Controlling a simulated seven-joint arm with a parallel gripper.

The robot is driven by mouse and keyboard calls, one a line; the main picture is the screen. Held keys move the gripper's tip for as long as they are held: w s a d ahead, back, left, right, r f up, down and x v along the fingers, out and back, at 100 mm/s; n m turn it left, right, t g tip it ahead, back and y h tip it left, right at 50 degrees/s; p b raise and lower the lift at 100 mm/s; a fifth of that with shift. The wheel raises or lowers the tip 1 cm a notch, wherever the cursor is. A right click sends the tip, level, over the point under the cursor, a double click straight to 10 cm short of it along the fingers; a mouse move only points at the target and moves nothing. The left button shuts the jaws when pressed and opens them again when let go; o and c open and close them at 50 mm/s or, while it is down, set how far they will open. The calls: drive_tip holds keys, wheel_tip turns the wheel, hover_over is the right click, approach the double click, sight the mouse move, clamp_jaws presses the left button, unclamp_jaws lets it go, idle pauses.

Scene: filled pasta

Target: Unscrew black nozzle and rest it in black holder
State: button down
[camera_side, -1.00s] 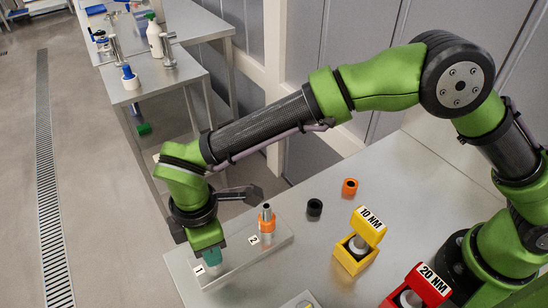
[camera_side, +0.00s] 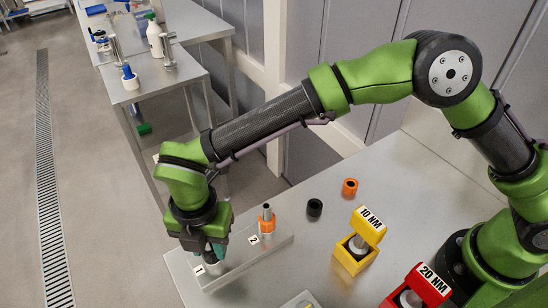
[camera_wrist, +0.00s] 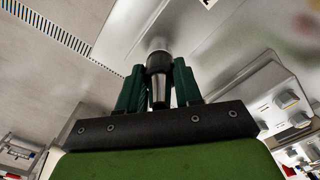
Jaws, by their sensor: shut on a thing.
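My gripper (camera_side: 207,252) points down over the spot labelled 1 on the pale block (camera_side: 270,245). In the wrist view its dark green fingers (camera_wrist: 158,88) are shut on the black nozzle (camera_wrist: 158,62), one on each side. A tapered metal piece (camera_wrist: 158,92) shows on the near side of the nozzle's black collar. In the side view the fingers and wrist hide most of the nozzle. Whether its thread is loose cannot be told. The black holder (camera_side: 314,208), a small dark ring, stands on the table right of the block, well apart from my gripper.
An orange nozzle (camera_side: 267,222) stands upright at label 2, close right of my gripper. An orange ring holder (camera_side: 350,187) stands behind the black one. The yellow 10 NM (camera_side: 352,258) and red 20 NM (camera_side: 408,300) stands are at right. Table around the black holder is clear.

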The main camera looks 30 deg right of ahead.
drive_tip(key=shift+n, duration=0.6)
drive_tip(key=n, duration=0.5)
drive_tip(key=shift+n, duration=0.3)
drive_tip(key=n, duration=0.5)
drive_tip(key=shift+n, duration=0.3)
wheel_tip(320, 180, up, 11)
drive_tip(key=shift+d+r, duration=0.1)
drive_tip(key=shift+r, duration=0.05)
drive_tip(key=d+m, duration=0.7)
drive_tip(key=d, duration=1.8)
drive_tip(key=f, duration=0.5)
drive_tip(key=shift+a+f, duration=0.25)
drive_tip(key=shift+a, duration=0.1)
